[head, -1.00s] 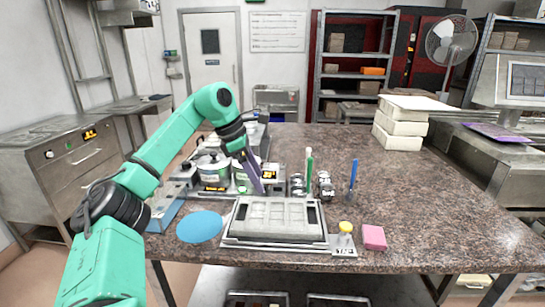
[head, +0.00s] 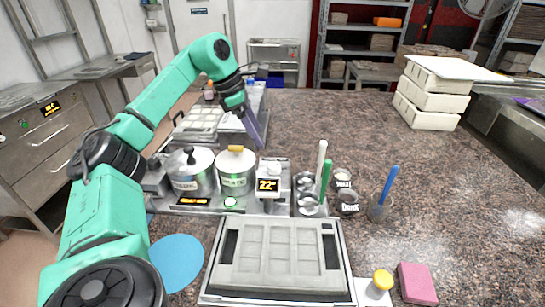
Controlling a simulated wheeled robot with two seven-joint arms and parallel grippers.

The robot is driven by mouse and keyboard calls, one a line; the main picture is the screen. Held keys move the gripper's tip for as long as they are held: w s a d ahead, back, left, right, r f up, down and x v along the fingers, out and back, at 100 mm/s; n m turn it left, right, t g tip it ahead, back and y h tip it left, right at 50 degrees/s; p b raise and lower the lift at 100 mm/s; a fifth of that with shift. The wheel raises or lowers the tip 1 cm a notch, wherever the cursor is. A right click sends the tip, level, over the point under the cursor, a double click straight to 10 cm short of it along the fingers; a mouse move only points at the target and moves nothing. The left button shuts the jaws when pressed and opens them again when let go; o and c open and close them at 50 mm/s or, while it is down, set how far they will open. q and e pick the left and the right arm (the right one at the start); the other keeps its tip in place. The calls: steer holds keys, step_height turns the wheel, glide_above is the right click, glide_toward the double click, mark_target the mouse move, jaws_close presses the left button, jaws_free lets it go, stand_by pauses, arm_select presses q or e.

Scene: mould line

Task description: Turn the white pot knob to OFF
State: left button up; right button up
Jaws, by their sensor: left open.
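Two steel pots stand side by side on a low unit at the table's left. The left pot (head: 192,180) has a black lid knob; the right pot (head: 237,178) has a yellow lid knob and a green label that seems to read white. A small green-lit round control (head: 231,202) sits on the unit's front below the right pot. An orange-lit display (head: 193,201) is below the left pot. Pointer settings are too small to read. My left gripper (head: 256,130) is open and empty, its purple fingers above and right of the right pot, apart from the controls. My right gripper is out of view.
A display reading 22 (head: 268,185) stands right of the pots. A grey mould (head: 278,255) lies in front, beside a blue disc (head: 178,262). Cups with green and white tools, a blue-handled tool (head: 389,182) and a pink block (head: 416,284) are to the right.

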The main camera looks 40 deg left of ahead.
arm_select(q)
glide_toward(274, 165)
steer(key=p+x, duration=0.1)
steer(key=x, duration=0.7)
steer(key=shift+w+f, duration=0.1)
steer(key=shift+w, duration=0.1)
steer(key=shift+d+f, duration=0.15)
steer(key=shift+d, duration=0.05)
steer(key=shift+a, duration=0.1)
steer(key=shift+c, duration=1.2)
jaws_close()
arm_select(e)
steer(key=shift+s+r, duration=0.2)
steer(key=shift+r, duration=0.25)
